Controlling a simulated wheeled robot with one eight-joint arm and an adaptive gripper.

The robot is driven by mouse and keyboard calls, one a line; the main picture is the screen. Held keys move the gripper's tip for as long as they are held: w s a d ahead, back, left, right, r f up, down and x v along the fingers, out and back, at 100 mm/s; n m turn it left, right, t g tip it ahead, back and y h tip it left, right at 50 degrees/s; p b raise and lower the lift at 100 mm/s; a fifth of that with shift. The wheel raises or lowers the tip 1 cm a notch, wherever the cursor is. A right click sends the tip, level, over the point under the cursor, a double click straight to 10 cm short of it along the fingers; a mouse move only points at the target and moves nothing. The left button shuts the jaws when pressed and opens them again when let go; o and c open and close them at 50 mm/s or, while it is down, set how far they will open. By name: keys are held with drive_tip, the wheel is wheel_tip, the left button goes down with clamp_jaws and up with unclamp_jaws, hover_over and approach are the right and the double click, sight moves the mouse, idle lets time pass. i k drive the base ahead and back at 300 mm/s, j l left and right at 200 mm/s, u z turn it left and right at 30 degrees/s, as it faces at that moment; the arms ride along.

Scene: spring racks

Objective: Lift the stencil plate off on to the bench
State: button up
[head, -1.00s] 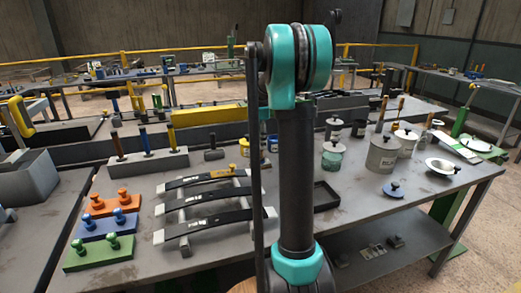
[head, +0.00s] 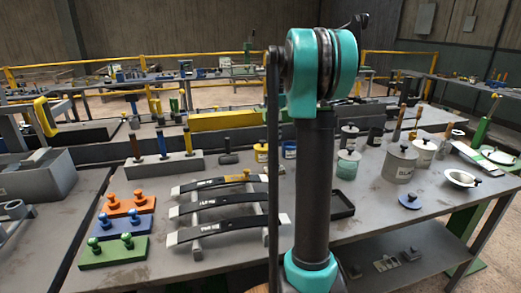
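I cannot tell for sure which thing is the stencil plate. Three flat plates with two knobs each lie on the bench (head: 365,225) at the left: orange (head: 125,206), blue (head: 123,228) and green (head: 114,251). Several black curved strips with pale ends and white lettering lie across a grey rack (head: 196,252) right of them; the nearest strip (head: 225,228) shows most fully. My arm stands upright in front of the bench and hides part of it. My gripper is out of view.
A grey block (head: 160,165) with upright coloured handles stands behind the plates. A black tray (head: 342,205) lies right of my arm. Lidded cans (head: 398,166), a blue knobbed disc (head: 410,202) and a white bowl (head: 460,178) stand farther right. The front right of the bench is clear.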

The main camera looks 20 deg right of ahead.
sight(246, 171)
drive_tip(key=j+z, duration=0.15)
drive_tip(key=j, duration=0.35)
drive_tip(key=k+j+z, duration=0.1)
drive_tip(key=j, duration=0.35)
drive_tip(key=k+j+z, duration=0.15)
drive_tip(key=j, duration=0.35)
